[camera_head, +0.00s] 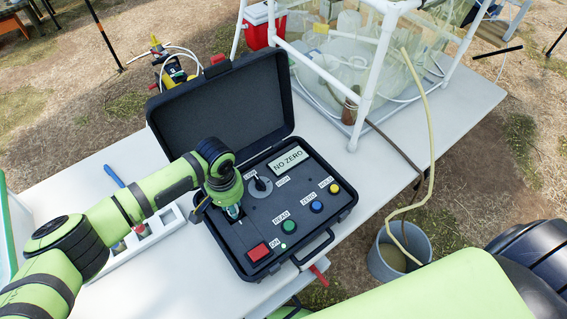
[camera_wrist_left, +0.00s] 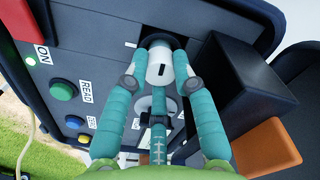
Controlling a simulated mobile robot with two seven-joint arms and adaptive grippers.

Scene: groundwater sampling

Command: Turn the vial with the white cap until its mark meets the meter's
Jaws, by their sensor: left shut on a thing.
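The vial's white cap (camera_wrist_left: 158,58) shows in the left wrist view, seated at the dark round well of the meter (camera_head: 340,206). The cap carries a short black mark (camera_wrist_left: 163,70), facing the lower side of the picture. A short white line on the meter panel (camera_wrist_left: 131,44), seemingly the meter's mark, lies left of the cap, apart from the black mark. My left gripper (camera_wrist_left: 160,72) has its teal fingers closed around the cap. In the head view my left gripper (camera_head: 234,211) points down at the meter panel and hides the vial. My right gripper is out of view.
The open meter case has its lid (camera_head: 225,105) standing behind. Its display (camera_head: 289,160) reads "NO ZERO". A red switch (camera_head: 258,252), green button (camera_head: 289,226), blue button (camera_head: 316,207) and yellow button (camera_head: 334,188) are close by. A white rack (camera_head: 140,245) lies left.

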